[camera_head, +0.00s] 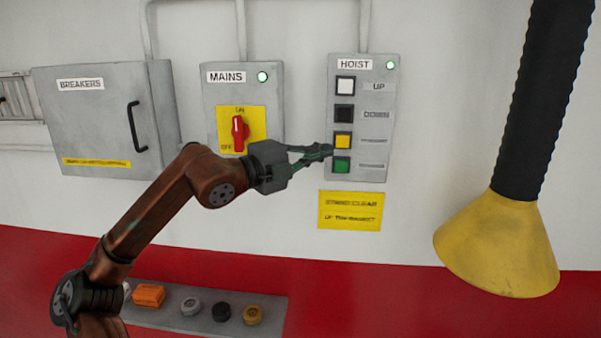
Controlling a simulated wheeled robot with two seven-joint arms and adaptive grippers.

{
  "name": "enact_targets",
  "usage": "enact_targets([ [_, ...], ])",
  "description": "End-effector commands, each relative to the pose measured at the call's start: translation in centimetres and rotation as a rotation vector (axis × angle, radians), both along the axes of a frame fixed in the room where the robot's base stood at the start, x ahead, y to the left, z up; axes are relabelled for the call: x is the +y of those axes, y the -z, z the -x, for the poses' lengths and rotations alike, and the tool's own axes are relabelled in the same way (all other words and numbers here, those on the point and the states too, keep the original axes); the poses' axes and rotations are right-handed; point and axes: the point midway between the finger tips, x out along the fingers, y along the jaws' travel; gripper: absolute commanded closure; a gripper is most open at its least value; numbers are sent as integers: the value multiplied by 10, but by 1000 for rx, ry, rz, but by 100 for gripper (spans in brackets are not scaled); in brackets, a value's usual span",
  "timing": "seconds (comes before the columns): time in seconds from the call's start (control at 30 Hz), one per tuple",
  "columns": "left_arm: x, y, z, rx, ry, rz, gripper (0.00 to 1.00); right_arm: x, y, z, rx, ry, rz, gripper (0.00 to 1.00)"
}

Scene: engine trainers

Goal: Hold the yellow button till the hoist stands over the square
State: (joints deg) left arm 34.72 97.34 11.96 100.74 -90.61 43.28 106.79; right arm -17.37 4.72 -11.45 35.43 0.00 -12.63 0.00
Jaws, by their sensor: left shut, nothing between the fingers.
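The hoist panel (361,171) is a grey box on the white wall, with a lit green lamp (390,65) at its top right. Its yellow button (343,141) is third down, below a white UP button (346,86) and a black DOWN button (344,113), and above a green button (341,165). My left gripper (329,151) is shut and empty, its tips at the panel's left edge beside the yellow and green buttons. I cannot tell whether the tips touch the yellow button. The hoist and the square are not in view. My right gripper is not in view.
A MAINS box (275,125) with a red rotary switch (238,133) and a BREAKERS cabinet (105,120) are left of the panel. A yellow cone on a black hose (497,245) hangs at right. A grey strip (170,312) below holds several small parts.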

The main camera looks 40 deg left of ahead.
Motion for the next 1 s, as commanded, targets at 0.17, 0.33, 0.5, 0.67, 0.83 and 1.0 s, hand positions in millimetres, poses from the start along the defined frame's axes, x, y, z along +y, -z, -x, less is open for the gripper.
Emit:
enact_targets([
  [0.17, 4, 5, 25, -2, 4, 0, 100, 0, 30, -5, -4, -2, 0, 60],
  [0.33, 10, 3, 47, -2, 3, 0, 100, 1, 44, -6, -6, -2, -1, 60],
  [0.5, 13, 2, 60, 0, 1, 0, 100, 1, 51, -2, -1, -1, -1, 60],
  [0.67, 14, 0, 64, -1, 1, -1, 100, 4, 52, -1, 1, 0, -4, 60],
  [0.83, 14, -1, 64, -1, 1, -1, 100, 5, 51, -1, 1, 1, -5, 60],
  [1.0, 13, 0, 66, -2, 0, -3, 100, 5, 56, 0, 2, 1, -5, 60],
])
